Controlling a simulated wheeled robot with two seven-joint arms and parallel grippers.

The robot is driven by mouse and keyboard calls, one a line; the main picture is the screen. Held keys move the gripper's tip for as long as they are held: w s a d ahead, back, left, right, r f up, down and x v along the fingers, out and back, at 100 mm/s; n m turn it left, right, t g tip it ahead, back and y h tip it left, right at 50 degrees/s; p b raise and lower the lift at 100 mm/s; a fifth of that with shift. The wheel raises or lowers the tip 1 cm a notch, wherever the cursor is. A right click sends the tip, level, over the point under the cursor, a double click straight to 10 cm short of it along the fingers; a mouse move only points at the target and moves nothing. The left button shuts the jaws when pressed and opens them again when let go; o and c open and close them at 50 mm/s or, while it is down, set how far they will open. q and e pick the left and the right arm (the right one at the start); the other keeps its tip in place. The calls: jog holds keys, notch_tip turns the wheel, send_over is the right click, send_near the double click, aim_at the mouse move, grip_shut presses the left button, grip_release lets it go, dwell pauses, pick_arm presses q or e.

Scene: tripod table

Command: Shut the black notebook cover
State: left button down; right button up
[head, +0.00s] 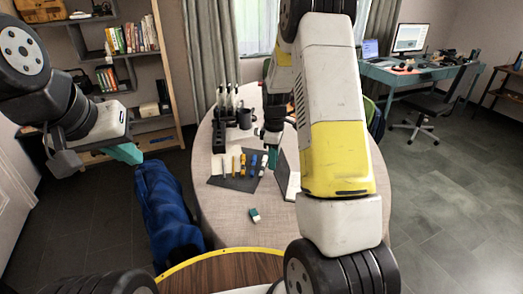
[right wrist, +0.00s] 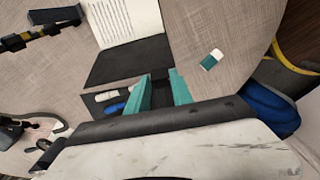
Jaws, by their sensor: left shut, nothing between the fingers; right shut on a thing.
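The black notebook stands open on the table, its white lined page (right wrist: 128,20) flat. Its black cover (right wrist: 125,62) shows beside the page in the right wrist view. In the head view the cover (head: 279,168) looks raised and tilted, and my right arm hides part of the notebook. My right gripper (head: 270,137) is at the cover's far upper edge. In the right wrist view its teal fingers (right wrist: 162,80) stand on either side of the cover's edge, shut on it. My left gripper (head: 126,153) is shut and empty, left of the table.
A dark mat (head: 220,182) with several markers lies left of the notebook. A green-and-white eraser (head: 254,215) lies nearer, also seen in the right wrist view (right wrist: 211,60). A black holder (head: 222,140) and dark mug (head: 245,118) stand behind. The table front (head: 225,225) is mostly clear.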

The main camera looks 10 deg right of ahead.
jog(key=shift+d, duration=0.1)
jog(key=d, duration=0.1)
jog(key=s+d, duration=0.1)
jog(key=s+d+r, duration=0.1)
jog(key=shift+d+r, duration=0.1)
jog(key=shift+d, duration=0.25)
dwell(0.5)
jog(key=shift+d, duration=0.1)
jog(key=shift+s+d+r, duration=0.1)
jog(key=shift+s+d, duration=0.1)
jog(key=shift+d, duration=0.25)
jog(key=shift+s+d+r, duration=0.1)
jog(key=shift+s+d, duration=0.1)
jog(key=shift+d, duration=0.2)
jog(key=shift+s+d, duration=0.25)
jog(key=shift+d, duration=0.25)
jog(key=shift+s+d, duration=0.25)
jog(key=shift+d, duration=0.35)
